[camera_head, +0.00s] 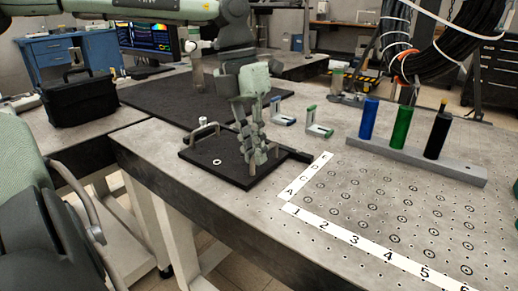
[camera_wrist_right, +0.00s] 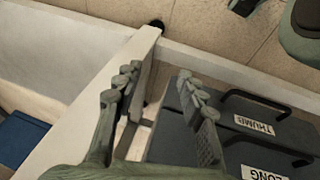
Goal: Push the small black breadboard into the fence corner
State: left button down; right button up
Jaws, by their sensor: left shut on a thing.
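The small black breadboard (camera_head: 212,165) lies flat near the left edge of the grey perforated table. It has an upright metal handle (camera_head: 202,130) near its left side and a small white ring on top. My left gripper (camera_head: 257,155) points down over its right part, shut on what looks like a second handle, mostly hidden by the fingers. A low dark bar (camera_head: 298,154), perhaps part of the fence, shows at the breadboard's right; I cannot tell whether they touch. My right gripper (camera_wrist_right: 160,92) is open and empty in the right wrist view, above the floor.
White lettered and numbered strips (camera_head: 335,232) border a grid of ringed holes. Behind it, a grey rack (camera_head: 430,160) holds blue, green and black cylinders. Two small brackets (camera_head: 319,122) stand behind the breadboard. Labelled drawers (camera_wrist_right: 255,145) and a pale beam (camera_wrist_right: 95,100) lie below my right gripper.

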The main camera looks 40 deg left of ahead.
aim_at(247, 166)
pick_arm(q)
jog(key=shift+a, duration=1.35)
jog(key=shift+w+a+r, duration=0.1)
jog(key=shift+a, duration=0.25)
jog(key=c, duration=1.5)
grip_release()
jog(key=shift+a, duration=0.15)
jog(key=shift+c, duration=0.2)
notch_tip(247, 166, up, 12)
jog(key=a, duration=0.2)
jog(key=shift+f, duration=0.2)
